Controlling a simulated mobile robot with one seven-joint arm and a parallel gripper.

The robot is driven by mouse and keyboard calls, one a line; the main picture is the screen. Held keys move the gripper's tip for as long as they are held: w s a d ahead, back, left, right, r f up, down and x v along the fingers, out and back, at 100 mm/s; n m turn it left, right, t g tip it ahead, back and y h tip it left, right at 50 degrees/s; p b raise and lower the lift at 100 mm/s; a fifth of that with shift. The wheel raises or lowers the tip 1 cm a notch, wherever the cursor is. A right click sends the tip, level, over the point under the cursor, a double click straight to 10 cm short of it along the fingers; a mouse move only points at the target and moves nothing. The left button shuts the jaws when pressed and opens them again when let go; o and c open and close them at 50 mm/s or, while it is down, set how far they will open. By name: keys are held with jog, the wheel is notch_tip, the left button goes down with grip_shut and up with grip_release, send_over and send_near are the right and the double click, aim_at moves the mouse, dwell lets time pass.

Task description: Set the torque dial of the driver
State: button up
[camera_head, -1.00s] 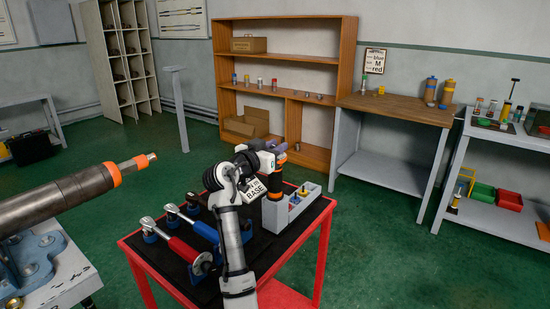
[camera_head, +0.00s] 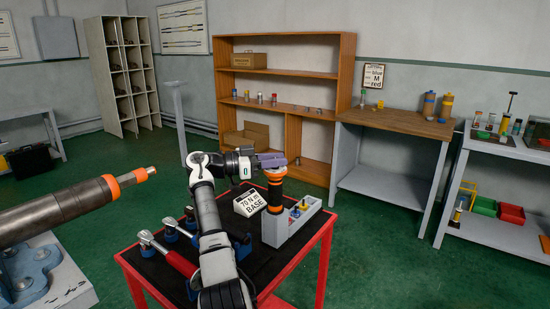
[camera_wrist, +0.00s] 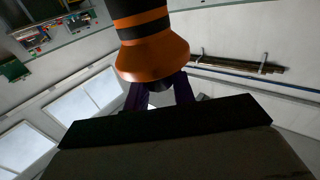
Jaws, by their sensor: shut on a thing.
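The driver (camera_head: 276,190) is a black and orange upright cylinder at the left end of a grey holder (camera_head: 304,222) on the red-framed cart. My gripper (camera_head: 272,161), with purple fingers, is shut at its orange upper end. In the wrist view, the flared orange end of the driver (camera_wrist: 152,58) fills the upper middle, with the purple fingers (camera_wrist: 160,94) closed at its narrow tip. Scale marks on the dial cannot be read.
A red-handled wrench (camera_head: 170,256) lies in blue supports on the black cart top (camera_head: 215,278), left of my arm. Small colored pieces (camera_head: 300,208) sit in the grey holder. A large pipe (camera_head: 65,208) juts in from the left. Floor right of the cart is clear.

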jog(key=shift+f+m+g, duration=0.1)
jog(key=shift+m+g, duration=0.3)
jog(key=shift+g, duration=0.2)
jog(key=o, duration=1)
